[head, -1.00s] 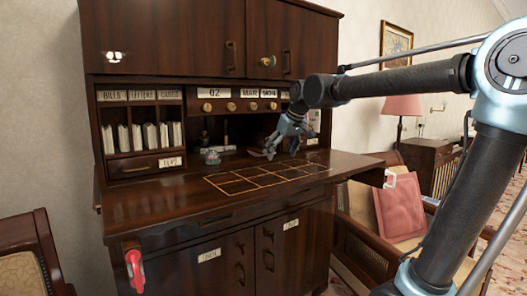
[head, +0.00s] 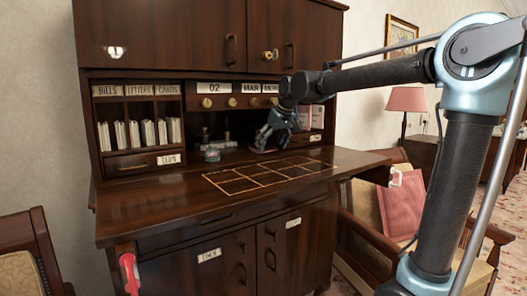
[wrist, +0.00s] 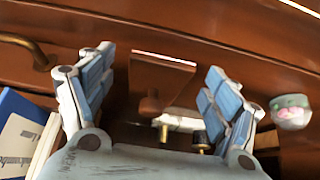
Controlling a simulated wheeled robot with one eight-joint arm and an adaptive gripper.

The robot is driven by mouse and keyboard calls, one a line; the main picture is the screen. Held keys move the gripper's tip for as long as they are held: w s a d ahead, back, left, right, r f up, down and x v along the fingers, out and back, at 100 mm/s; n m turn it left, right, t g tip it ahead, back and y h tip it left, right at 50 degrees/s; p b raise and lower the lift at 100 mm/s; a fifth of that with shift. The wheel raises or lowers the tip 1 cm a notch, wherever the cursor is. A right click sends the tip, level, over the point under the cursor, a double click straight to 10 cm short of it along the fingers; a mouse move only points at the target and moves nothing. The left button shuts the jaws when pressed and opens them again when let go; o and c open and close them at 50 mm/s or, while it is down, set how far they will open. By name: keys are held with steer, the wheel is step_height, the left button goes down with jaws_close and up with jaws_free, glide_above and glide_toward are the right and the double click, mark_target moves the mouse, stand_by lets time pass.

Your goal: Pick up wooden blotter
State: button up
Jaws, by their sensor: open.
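The wooden blotter (wrist: 163,68) is a reddish-brown flat piece with a round knob (wrist: 150,106). In the wrist view it lies between the two blue-padded fingers of my gripper (wrist: 160,65), with space on both sides. In the head view my gripper (head: 264,142) is low over the back of the desk top, fingers pointing down and left. It is open and holds nothing. The blotter is mostly hidden by the fingers in the head view, and I cannot tell its exact height below them.
Brass-capped bottles (wrist: 202,142) stand close by the blotter. Books (wrist: 22,135) stand at the other side. The gridded desk front (head: 160,205) is clear.

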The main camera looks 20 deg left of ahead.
steer(key=w+a, duration=0.3)
steer(key=shift+a, duration=0.3)
steer(key=shift+w+a+f, duration=0.15)
steer(key=shift+w+f, duration=0.05)
steer(key=shift+f, duration=0.3)
steer(key=c, duration=1.2)
